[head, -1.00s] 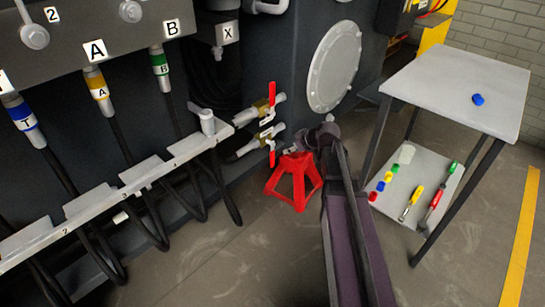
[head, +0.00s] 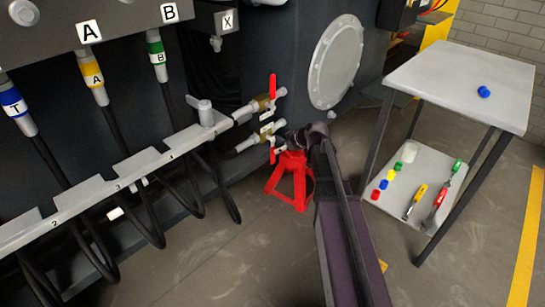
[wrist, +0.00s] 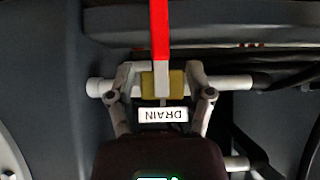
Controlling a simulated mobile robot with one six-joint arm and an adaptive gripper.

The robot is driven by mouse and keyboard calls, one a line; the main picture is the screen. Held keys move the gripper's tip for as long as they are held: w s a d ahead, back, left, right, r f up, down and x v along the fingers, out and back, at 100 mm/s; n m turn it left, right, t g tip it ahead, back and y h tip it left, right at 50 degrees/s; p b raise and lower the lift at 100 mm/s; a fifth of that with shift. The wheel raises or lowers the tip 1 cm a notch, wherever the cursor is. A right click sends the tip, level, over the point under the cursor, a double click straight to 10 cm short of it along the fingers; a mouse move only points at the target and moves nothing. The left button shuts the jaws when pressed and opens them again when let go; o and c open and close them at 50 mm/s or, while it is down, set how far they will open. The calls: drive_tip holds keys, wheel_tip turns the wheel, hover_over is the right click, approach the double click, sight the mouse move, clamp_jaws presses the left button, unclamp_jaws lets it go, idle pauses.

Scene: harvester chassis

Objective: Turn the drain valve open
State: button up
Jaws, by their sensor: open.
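The drain valve (wrist: 152,81) has a yellowish body on a light pipe and a long red lever (wrist: 160,30). In the wrist view its DRAIN label (wrist: 163,115) reads upside down and the lever points up. It appears to be the lower of two red-levered valves in the head view, where its lever (head: 272,153) hangs down. My gripper (wrist: 162,72) is open, with one finger on each side of the valve body and the lever's base. I cannot tell whether the fingers touch it. In the head view the gripper is largely hidden behind my arm.
Another valve with an upright red lever (head: 272,88) sits just above. A red jack stand (head: 291,184) stands below. A rail with hoses (head: 110,182) is at left. A table (head: 462,82) with a blue cap (head: 484,92) and a lower shelf of tools stands at right.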

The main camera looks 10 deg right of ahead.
drive_tip(key=b, duration=0.5)
hover_over(273, 163)
drive_tip(key=shift+w+f, duration=0.2)
drive_tip(key=shift+f, duration=1.2)
drive_tip(key=shift+w+f, duration=0.2)
drive_tip(key=shift+f, duration=1.15)
clamp_jaws()
